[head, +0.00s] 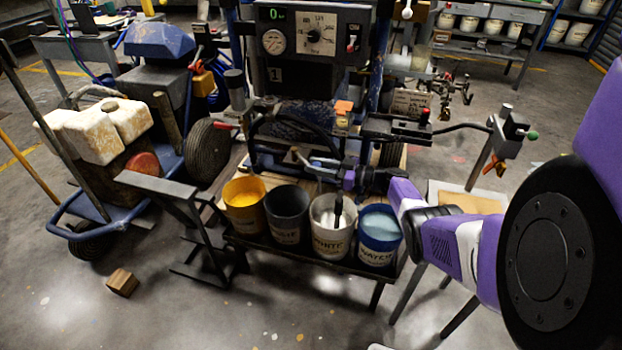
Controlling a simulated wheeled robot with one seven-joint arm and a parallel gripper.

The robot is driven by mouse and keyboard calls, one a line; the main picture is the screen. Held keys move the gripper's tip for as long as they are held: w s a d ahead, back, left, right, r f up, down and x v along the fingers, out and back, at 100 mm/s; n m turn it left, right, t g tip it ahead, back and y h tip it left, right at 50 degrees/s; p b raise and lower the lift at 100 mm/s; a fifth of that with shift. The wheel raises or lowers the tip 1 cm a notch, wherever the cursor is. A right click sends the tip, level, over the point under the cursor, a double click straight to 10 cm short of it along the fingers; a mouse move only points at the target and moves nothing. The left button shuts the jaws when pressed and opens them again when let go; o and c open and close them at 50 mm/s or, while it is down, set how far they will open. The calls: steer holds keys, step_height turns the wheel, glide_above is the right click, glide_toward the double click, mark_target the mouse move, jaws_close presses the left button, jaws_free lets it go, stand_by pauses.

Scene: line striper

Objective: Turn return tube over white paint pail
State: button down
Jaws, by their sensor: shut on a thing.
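The white paint pail (331,243) stands third from the left in a row of pails on a low dark stand. A dark upright piece shows in its mouth; I cannot tell what it is. My gripper (322,168) reaches in from the right, above and behind the white pail. It is shut on what looks like the return tube (299,157), a thin piece with a light end at the left of the fingers. The tube is small and partly hidden by the fingers, so I cannot tell exactly where its outlet points.
A yellow pail (245,207), a dark waste pail (287,230) and a blue water pail (380,250) share the stand. The striper machine (310,85) rises close behind. A cart (78,205) stands left. A wooden block (122,282) lies on the open floor.

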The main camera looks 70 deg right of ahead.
steer(key=shift+s+d+f+n+y+b, duration=0.2)
steer(key=shift+d+n+y+b, duration=0.25)
steer(key=shift+b, duration=0.6)
steer(key=shift+s+d+f+n+y+b, duration=0.15)
steer(key=shift+d+n+y+b, duration=0.1)
steer(key=shift+y+b, duration=0.6)
steer(key=shift+s+d+r+b, duration=0.1)
steer(key=shift+d+r+b, duration=0.15)
steer(key=shift+b, duration=0.6)
steer(key=shift+r+n, duration=0.2)
steer(key=shift+n, duration=0.1)
steer(key=c, duration=1.1)
jaws_free()
steer(key=shift+d, duration=0.1)
steer(key=shift+s, duration=0.2)
steer(key=s+d, duration=0.1)
steer(key=s, duration=0.6)
steer(key=shift+s+d+b, duration=0.15)
steer(key=shift+d+b, duration=0.2)
steer(key=shift+b, duration=0.05)
steer(key=shift+a+f, duration=0.1)
steer(key=shift+a, duration=0.05)
